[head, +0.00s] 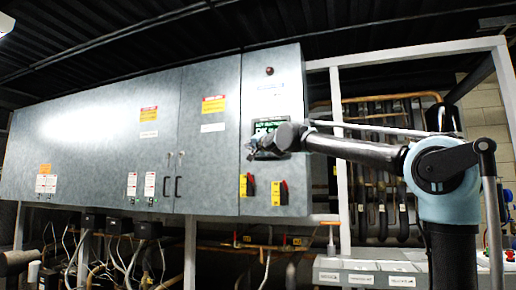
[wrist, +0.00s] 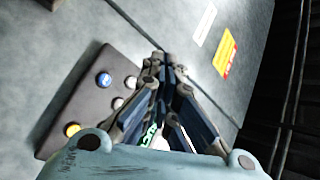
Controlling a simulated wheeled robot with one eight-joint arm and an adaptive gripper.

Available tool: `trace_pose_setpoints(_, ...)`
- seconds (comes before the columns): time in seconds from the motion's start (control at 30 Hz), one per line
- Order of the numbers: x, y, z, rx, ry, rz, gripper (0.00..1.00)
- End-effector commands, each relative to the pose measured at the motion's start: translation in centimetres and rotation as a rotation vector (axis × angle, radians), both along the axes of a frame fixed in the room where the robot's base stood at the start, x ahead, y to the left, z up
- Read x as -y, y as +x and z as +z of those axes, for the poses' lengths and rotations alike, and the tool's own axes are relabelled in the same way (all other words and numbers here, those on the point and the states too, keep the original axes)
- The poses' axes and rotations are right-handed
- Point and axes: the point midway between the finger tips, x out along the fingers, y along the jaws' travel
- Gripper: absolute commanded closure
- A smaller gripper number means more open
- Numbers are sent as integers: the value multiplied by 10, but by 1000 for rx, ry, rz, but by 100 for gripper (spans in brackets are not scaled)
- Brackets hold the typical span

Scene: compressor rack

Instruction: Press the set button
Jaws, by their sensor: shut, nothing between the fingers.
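The control panel (head: 270,122) with a lit green display is on the right-hand grey cabinet in the head view. In the wrist view its dark plate (wrist: 93,62) is tilted and carries a blue button (wrist: 103,80), pale buttons (wrist: 131,82) and a yellow button (wrist: 72,130). Their labels are unreadable, so I cannot tell which is the set button. My gripper (head: 252,149) is shut and empty in front of the panel's lower part. In the wrist view its fingertips (wrist: 163,65) lie beside the plate's edge and its fingers cover part of the display. Contact cannot be told.
The grey cabinet (head: 215,150) has a red lamp (head: 269,71) above the panel and two red-and-yellow switches (head: 280,193) below it. A pale frame post (head: 340,165) and pipes stand to the right. Labelled boxes (head: 365,279) are at the lower right.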

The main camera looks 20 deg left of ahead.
Motion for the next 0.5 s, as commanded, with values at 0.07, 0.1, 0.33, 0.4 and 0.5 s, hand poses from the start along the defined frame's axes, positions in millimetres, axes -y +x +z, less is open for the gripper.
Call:
trace_pose_setpoints(0.07,-10,-3,11,6,30,6,100)
trace_pose_setpoints(0.1,-13,-3,14,8,41,7,100)
trace_pose_setpoints(0.33,-18,-4,21,13,61,10,100)
trace_pose_setpoints(0.4,-17,-4,20,12,61,9,100)
trace_pose_setpoints(0.5,-17,-4,20,12,61,9,100)
